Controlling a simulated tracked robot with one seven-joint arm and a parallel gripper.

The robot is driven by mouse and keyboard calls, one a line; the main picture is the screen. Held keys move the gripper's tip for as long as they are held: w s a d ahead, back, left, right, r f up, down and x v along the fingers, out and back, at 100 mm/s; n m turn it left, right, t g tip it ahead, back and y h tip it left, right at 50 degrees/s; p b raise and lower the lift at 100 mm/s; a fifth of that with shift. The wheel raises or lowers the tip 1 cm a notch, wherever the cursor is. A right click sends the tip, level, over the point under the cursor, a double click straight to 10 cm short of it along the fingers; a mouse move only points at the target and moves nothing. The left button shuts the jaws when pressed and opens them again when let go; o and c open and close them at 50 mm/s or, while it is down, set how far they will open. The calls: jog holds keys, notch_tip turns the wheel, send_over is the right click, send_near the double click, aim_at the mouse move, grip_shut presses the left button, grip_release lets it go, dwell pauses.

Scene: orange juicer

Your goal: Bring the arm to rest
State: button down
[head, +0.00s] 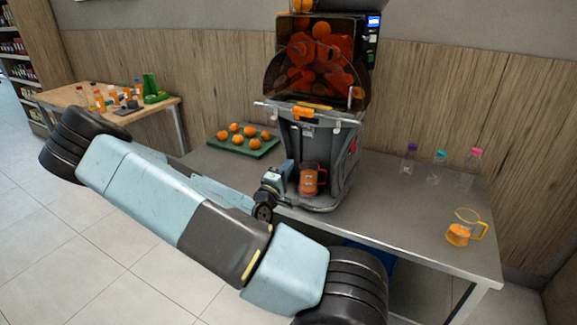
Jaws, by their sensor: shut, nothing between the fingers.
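My arm crosses the front of the view, from the lower right to the left and back toward the juicer. My gripper (284,174) is small in view at the front left of the orange juicer (352,150), close to its base. It is shut, with nothing seen in it. An orange-tinted jug (309,180) stands upright in the juicer's lower bay, just right of my gripper. I cannot tell whether the gripper touches the jug or the juicer. Oranges show behind the juicer's clear cover. My forearm hides part of the table's front left edge.
The grey table (400,205) carries a green tray (232,145) with several oranges at left. A wooden side table (75,97) holds bottles. Wood panelling closes the back.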

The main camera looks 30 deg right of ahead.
dwell(0.4)
jog(key=w+a+f+m+g+y, duration=0.2)
jog(key=a+f+m+g+y, duration=0.3)
jog(key=y, duration=0.5)
jog(key=s+a+r+m+t+y, duration=0.1)
jog(key=s+a+r+m+y, duration=0.1)
jog(key=a+r+y, duration=0.7)
jog(key=s+a+r, duration=0.3)
jog(key=s+r, duration=0.2)
jog(key=r, duration=0.2)
jog(key=s+a+r, duration=0.3)
jog(key=s+r, duration=0.2)
jog(key=r, duration=0.2)
jog(key=s+r, duration=0.4)
jog(key=s, duration=0.3)
jog(key=s+r+g+h, duration=0.1)
jog(key=s+r, duration=0.2)
jog(key=s, duration=0.5)
jog(key=shift+s+d+r+n, duration=0.25)
jog(key=shift+d+r+n, duration=0.05)
jog(key=shift+r+n, duration=0.1)
